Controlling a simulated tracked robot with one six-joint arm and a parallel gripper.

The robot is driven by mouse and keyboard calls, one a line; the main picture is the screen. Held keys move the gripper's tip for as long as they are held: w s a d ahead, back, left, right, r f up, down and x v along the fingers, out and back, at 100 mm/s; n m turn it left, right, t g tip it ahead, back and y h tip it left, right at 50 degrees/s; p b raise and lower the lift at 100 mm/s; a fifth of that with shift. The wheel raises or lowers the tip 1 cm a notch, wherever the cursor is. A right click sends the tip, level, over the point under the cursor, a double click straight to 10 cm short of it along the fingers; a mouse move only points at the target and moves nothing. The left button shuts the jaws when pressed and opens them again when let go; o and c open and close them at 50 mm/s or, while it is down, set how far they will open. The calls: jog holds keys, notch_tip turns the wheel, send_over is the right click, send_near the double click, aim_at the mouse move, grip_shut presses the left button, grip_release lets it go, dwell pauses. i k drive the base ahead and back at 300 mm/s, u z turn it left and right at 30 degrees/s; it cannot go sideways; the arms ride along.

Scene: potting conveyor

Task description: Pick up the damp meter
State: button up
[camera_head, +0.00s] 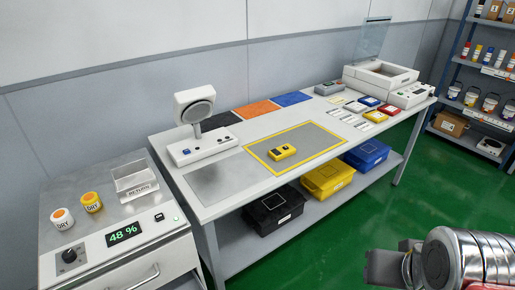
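A small yellow handheld device with a dark face, which looks like the damp meter (283,152), lies flat on the grey mat with a yellow border (318,133) on the workbench. Nothing touches it from above. The end of my arm shows at the lower right, over the green floor, well apart from the bench and the meter. What seems to be my gripper (386,267) is a dark grey block there. Its fingers cannot be made out, and I see nothing held.
A lamp-like device (195,108) stands on the bench's left part. Yellow, blue and black bins sit on the lower shelf. A cabinet (95,240) with a "48 %" display, jars and a clear "RETURN" box stands left. Shelves (470,75) stand right. Green floor is open in front.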

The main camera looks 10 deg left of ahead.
aim_at(282, 152)
jog(key=u, duration=0.4)
jog(key=i, duration=0.55)
jog(key=u, duration=0.75)
jog(key=i, duration=0.55)
jog(key=u, duration=0.4)
